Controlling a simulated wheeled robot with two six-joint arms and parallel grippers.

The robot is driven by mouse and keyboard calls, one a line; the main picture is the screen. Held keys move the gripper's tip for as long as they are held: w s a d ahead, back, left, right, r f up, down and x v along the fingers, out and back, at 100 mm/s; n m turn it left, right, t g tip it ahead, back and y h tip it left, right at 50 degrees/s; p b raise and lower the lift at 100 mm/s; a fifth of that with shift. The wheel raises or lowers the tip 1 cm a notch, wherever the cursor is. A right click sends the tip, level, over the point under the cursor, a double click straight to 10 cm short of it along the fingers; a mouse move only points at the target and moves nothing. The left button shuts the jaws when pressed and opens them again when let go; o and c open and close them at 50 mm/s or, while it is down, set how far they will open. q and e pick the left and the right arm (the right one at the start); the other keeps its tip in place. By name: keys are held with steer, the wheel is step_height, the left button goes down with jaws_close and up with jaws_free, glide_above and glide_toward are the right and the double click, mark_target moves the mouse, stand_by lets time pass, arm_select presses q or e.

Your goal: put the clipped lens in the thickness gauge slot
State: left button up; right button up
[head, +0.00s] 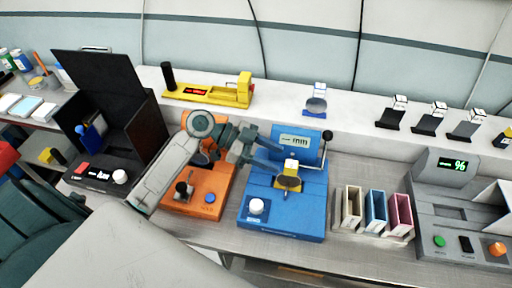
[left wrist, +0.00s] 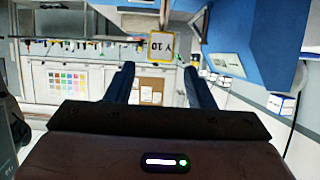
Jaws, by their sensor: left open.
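The blue thickness gauge (head: 283,218) with an "mm" display stands in the middle of the bench. A lens (head: 289,184) with a yellow clip (head: 291,166) is at the front of the gauge, clip up; whether it is fully seated in the slot cannot be told. In the left wrist view the yellow-edged clip tag (left wrist: 162,46) reads "Y 10", beyond my fingertips. My left gripper (head: 277,152) is open at the gauge's upper left, apart from the clip. The wrist view shows its two dark blue fingers (left wrist: 160,72) with nothing between them. My right gripper is not in view.
An orange device (head: 196,205) is under my left arm. Upright beige, blue and pink holders (head: 376,212) and a grey "%" device (head: 455,200) stand right. On the back ledge are a yellow device (head: 210,94), a white-clipped lens (head: 317,104) and several dark clipped pieces (head: 432,120).

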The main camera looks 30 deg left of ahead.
arm_select(q)
steer(key=shift+v, duration=2.15)
